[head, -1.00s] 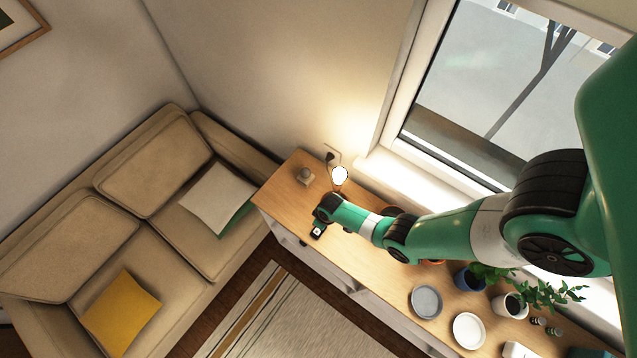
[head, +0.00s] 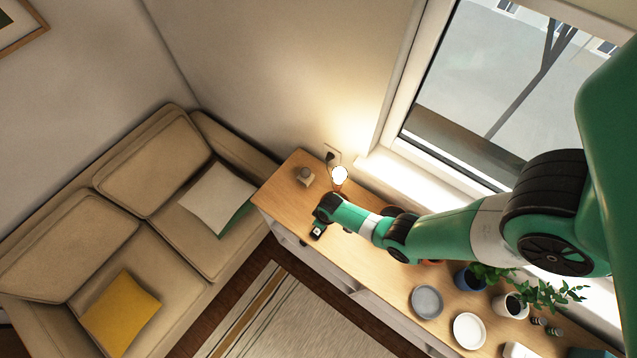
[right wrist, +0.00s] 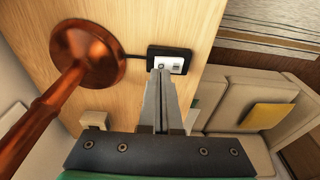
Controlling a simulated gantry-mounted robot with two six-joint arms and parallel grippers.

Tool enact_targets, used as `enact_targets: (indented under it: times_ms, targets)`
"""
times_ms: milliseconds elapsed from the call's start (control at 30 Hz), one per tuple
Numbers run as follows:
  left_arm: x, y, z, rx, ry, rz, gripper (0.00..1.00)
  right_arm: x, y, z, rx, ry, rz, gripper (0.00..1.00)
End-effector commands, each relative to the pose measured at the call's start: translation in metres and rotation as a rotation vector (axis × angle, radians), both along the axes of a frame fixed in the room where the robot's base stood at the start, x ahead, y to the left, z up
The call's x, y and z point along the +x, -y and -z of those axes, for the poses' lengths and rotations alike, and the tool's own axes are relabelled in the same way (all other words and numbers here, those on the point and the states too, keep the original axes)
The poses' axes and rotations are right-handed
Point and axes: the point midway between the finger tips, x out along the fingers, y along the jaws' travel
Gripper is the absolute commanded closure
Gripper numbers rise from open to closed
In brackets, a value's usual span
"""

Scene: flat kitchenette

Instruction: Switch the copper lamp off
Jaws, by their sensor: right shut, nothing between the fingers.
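The copper lamp (head: 340,177) stands on the wooden sideboard with its bulb glowing. In the right wrist view its round copper base and stem (right wrist: 88,52) fill the upper left. A dark cord runs from the base to a small black switch box with a white face (right wrist: 168,60); the box also shows in the head view (head: 317,232). My right gripper (right wrist: 164,74) is shut and empty, its fingertips over the near edge of the switch box. I cannot tell whether they touch it. In the head view my wrist hides the fingers. My left gripper is not in view.
A small object (head: 304,175) stands near the sideboard's far left corner, by a wall socket (head: 332,155). Plates (head: 427,302) and potted plants (head: 510,303) stand farther right on the wooden sideboard (head: 285,195). A beige sofa (head: 150,180) is to the left.

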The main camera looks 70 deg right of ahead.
Motion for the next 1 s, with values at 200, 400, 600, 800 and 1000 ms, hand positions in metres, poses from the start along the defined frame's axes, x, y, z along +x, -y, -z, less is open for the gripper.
enact_targets:
  times_ms: [200, 400, 600, 800, 1000]
  targets:
    - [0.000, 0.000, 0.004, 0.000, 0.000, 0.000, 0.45, 0.000, 0.000, 0.004, 0.000, 0.000, 0.000, 1.00]
    - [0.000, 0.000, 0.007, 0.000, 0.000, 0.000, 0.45, 0.000, 0.000, 0.007, 0.000, 0.000, 0.000, 1.00]
    - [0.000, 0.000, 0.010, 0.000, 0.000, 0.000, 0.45, 0.000, 0.000, 0.010, 0.000, 0.000, 0.000, 1.00]
    - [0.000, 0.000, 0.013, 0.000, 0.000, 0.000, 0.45, 0.000, 0.000, 0.013, 0.000, 0.000, 0.000, 1.00]
    - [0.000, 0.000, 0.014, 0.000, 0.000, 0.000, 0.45, 0.000, 0.000, 0.014, 0.000, 0.000, 0.000, 1.00]
